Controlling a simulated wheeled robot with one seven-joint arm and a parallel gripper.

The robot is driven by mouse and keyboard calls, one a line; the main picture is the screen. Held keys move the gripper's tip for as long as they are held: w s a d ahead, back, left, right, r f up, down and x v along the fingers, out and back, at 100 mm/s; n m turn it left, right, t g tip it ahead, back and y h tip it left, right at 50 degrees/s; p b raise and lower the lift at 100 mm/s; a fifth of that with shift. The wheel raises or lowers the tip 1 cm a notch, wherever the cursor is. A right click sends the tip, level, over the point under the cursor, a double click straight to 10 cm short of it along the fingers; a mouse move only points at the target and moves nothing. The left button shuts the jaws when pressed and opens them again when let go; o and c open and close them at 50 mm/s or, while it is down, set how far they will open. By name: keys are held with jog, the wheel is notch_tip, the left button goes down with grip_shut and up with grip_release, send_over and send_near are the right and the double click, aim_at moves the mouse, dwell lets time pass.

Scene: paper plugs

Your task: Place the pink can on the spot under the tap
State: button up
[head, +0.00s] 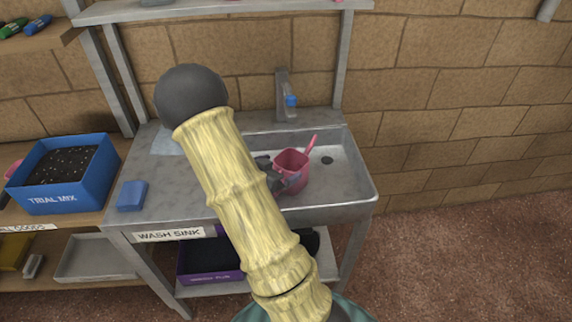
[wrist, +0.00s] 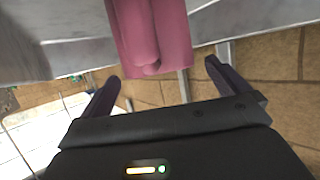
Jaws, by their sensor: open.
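The pink can (head: 291,172) is in the basin of the wash sink (head: 366,196), with its spout or handle pointing up to the right. Whether its base touches the basin floor is hard to tell. The tap (head: 284,88), with a blue knob, stands at the back edge, behind the can. A dark drain (head: 327,160) shows right of the can. My gripper (head: 278,177) is at the can's left side, partly hidden by my arm. In the wrist view my gripper (wrist: 162,73) is open, its fingers apart, with the pink can (wrist: 150,30) just ahead of the gap.
A blue sponge (head: 132,195) lies on the counter at left. A blue Trial Mix box (head: 62,175) stands on the bench further left. A shelf (head: 220,12) runs above the sink. The basin's right side is clear. My arm covers the middle of the counter.

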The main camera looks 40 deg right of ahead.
jog(key=shift+s+a+r, duration=0.3)
jog(key=shift+a+r, duration=0.05)
jog(key=shift+a, duration=0.25)
jog(key=shift+a, duration=0.1)
